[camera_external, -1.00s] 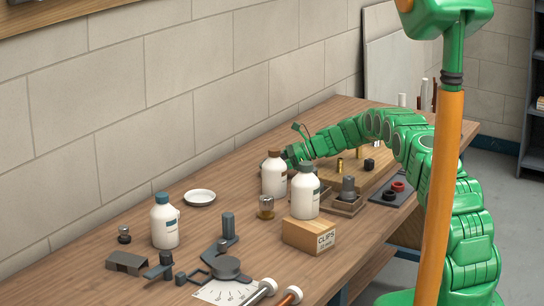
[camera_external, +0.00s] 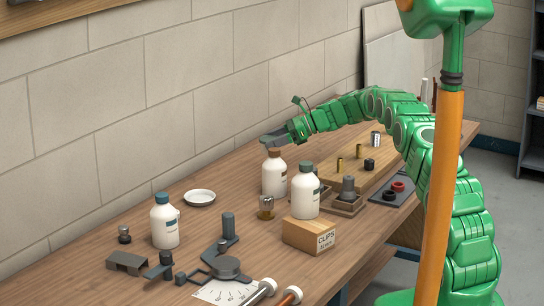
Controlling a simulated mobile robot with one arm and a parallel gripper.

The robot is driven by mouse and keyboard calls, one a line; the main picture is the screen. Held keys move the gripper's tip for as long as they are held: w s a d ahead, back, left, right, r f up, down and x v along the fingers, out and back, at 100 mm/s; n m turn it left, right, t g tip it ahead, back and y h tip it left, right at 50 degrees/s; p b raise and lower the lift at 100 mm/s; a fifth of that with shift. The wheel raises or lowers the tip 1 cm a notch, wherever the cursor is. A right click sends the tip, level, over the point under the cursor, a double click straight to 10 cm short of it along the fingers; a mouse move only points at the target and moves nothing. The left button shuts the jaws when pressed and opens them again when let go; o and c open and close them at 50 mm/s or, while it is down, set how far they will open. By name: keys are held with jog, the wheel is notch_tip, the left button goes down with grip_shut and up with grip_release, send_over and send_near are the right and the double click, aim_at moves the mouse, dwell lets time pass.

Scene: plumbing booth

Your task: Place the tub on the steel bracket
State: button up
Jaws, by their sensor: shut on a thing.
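My gripper (camera_external: 272,140) is shut, above and possibly behind the brown cap of a white bottle (camera_external: 274,180). A small grey shape shows at its end. It seems to be the tub, but I cannot clearly separate it from the fingers. The steel bracket seems to be the low grey bent piece (camera_external: 127,262) at the front left of the wooden bench. Its top looks bare. My gripper is far to the right of it and higher.
White bottles with teal caps (camera_external: 165,225) (camera_external: 305,195) stand on the bench (camera_external: 110,235). A white dish (camera_external: 200,198), a glass jar (camera_external: 266,207), a clips box (camera_external: 309,236) and a dark clamp-like part (camera_external: 227,267) lie around. The block wall runs close behind.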

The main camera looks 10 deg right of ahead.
notch_tip(320, 180, up, 13)
jog(key=s+a+r+m+t, duration=0.1)
jog(key=s+a+r, duration=0.15)
jog(key=a, duration=0.35)
jog(key=s+a+r+m+t, duration=0.1)
jog(key=s+a, duration=0.2)
jog(key=a, duration=0.3)
jog(key=s+a+f+n+g, duration=0.1)
jog(key=s+a+f, duration=0.1)
jog(key=s+a, duration=1.1)
jog(key=s+a+f+n+g, duration=0.1)
jog(key=s+a, duration=0.6)
jog(key=s, duration=1.1)
jog(key=s+a+f+n+g, duration=0.1)
jog(key=s+a+n+g, duration=0.25)
jog(key=s, duration=1.55)
jog(key=m, duration=0.1)
send_over(131, 258)
jog(key=d, duration=0.1)
jog(key=shift+t, duration=0.25)
jog(key=f, duration=1.3)
jog(key=shift+s+d+f, duration=0.15)
jog(key=shift+s+f, duration=0.15)
jog(key=shift+s, duration=0.05)
jog(key=shift+w+a+f, duration=0.3)
jog(key=shift+a+f, duration=0.25)
jog(key=shift+f, duration=1.65)
